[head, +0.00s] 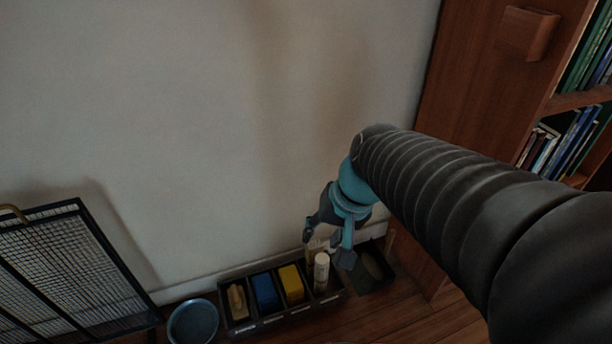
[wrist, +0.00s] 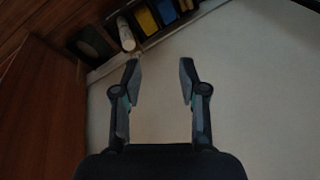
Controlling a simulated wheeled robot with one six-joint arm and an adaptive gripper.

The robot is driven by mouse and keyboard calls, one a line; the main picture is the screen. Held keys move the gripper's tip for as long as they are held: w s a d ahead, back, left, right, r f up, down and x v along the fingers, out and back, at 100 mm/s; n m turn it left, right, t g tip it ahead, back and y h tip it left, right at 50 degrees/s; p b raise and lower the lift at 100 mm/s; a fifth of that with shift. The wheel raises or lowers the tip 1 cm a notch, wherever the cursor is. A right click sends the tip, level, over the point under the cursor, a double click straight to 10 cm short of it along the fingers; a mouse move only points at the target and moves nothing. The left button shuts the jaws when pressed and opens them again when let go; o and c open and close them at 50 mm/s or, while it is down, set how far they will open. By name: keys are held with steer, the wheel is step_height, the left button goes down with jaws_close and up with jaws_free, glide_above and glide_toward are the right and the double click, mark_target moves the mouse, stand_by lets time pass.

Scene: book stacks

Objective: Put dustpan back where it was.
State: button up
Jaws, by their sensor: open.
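A dark, shallow, pan-like thing (head: 371,268) that looks like the dustpan lies on the floor at the right end of the caddy, by the bookcase. It also shows at the upper left of the wrist view (wrist: 90,43). My gripper (head: 328,246) is open and empty, pointing down above the right end of the caddy, to the left of the pan. In the wrist view its two fingers (wrist: 160,68) are apart with only pale wall between them. My arm and finger hide part of the area around the pan.
A dark divided caddy (head: 272,321) by the wall holds a wooden-handled item, a blue block (head: 265,290), a yellow block (head: 291,283) and a white bottle (head: 321,271). A blue round container (head: 193,322) and a mesh rack (head: 75,265) stand left. A wooden bookcase (head: 470,95) bounds the right.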

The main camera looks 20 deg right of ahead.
steer(key=s+r+n+t+h, duration=0.2)
steer(key=s+r+n, duration=0.2)
steer(key=shift+d+r+t+h, duration=0.3)
steer(key=shift+d, duration=0.1)
